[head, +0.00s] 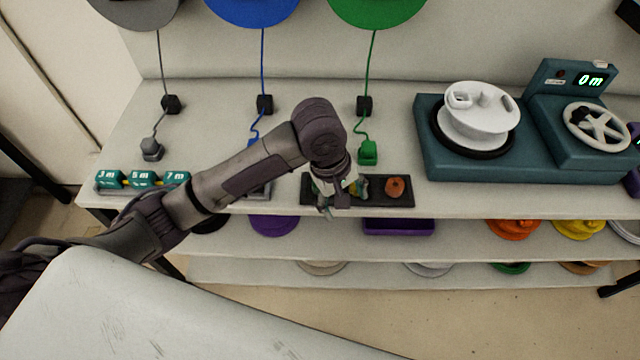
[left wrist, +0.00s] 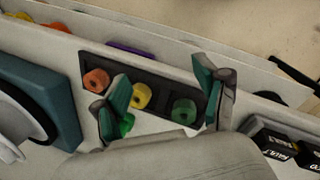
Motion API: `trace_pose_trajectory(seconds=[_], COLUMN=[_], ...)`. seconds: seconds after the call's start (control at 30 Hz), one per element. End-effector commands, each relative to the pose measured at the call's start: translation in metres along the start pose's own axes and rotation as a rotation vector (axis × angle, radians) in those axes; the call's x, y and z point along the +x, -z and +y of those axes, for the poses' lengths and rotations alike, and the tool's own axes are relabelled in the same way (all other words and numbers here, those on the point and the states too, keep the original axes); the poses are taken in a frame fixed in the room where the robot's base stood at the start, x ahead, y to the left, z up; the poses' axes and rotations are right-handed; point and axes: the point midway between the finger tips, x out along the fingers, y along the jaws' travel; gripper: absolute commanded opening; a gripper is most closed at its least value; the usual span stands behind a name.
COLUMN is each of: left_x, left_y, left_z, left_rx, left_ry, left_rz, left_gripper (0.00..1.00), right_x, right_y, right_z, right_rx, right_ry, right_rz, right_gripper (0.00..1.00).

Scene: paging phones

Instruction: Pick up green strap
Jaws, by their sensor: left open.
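The green strap roll (left wrist: 183,110) sits at one end of a dark tray (left wrist: 152,79) in the left wrist view, beside a yellow roll (left wrist: 142,95) and an orange roll (left wrist: 96,80). My left gripper (left wrist: 162,76) is open, its green-padded fingers spread on both sides of the green and yellow rolls, with nothing held. In the head view, my left gripper (head: 340,196) is over the left part of the tray (head: 405,203) and hides the green roll. The orange roll (head: 395,187) shows there. My right gripper is not in view.
A green plug (head: 368,152) on a cord lies just behind the tray. A teal winding machine (head: 470,165) stands to the right. Labelled teal blocks (head: 142,178) sit at the left. A purple tray (head: 398,226) is on the shelf below. Bare shelf lies left of the plugs.

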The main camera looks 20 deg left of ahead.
Motion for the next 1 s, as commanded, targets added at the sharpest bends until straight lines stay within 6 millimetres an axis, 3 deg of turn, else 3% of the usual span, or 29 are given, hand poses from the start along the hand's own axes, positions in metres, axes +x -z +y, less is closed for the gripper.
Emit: trace_pose_trajectory(seconds=[0.3,0.47,0.57,0.83,1.0], left_x=[-0.072,-0.089,-0.081,-0.030,-0.013], left_y=[0.071,0.086,0.088,0.093,0.096], left_z=[0.016,0.015,0.012,0.001,-0.002], left_rx=[-0.595,-0.755,-0.780,-0.780,-0.778], left_ry=[0.147,0.169,0.174,0.172,0.169], left_rz=[0.144,0.181,0.185,0.184,0.184], left_gripper=[0.72,0.72,0.72,0.72,0.72], right_x=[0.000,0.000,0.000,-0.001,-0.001], right_y=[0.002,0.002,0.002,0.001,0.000], right_z=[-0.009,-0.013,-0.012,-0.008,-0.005], right_rx=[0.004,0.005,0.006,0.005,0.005], right_ry=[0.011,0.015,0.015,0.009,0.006], right_rz=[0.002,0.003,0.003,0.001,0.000], right_gripper=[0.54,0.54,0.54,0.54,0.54])
